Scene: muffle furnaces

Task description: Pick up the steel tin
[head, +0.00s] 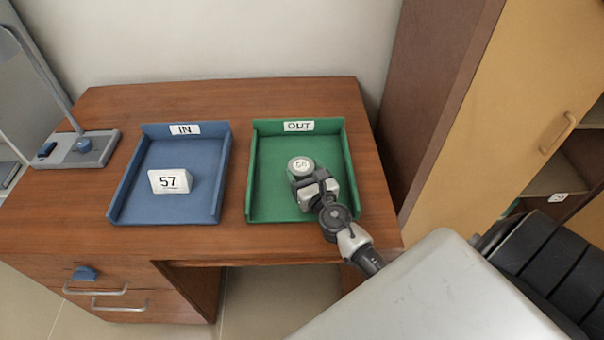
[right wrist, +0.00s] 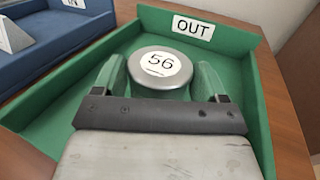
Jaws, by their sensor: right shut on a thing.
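The steel tin (head: 301,165) is a small round tin with a white label on its lid. The label reads 56 in the right wrist view (right wrist: 160,70). It is in the green OUT tray (head: 258,205); I cannot tell whether it touches the tray floor. My right gripper (head: 305,178) reaches in from the lower right and is shut on the tin, with one finger on each side of it in the right wrist view (right wrist: 160,82). The tin's lower part is hidden. My left gripper is not in view.
A blue IN tray (head: 150,207) with a white card marked 57 (head: 170,181) lies left of the green tray on the wooden desk (head: 240,100). A lamp (head: 80,146) stands at the far left. A tall cabinet (head: 485,120) is at the right. The green tray has raised walls.

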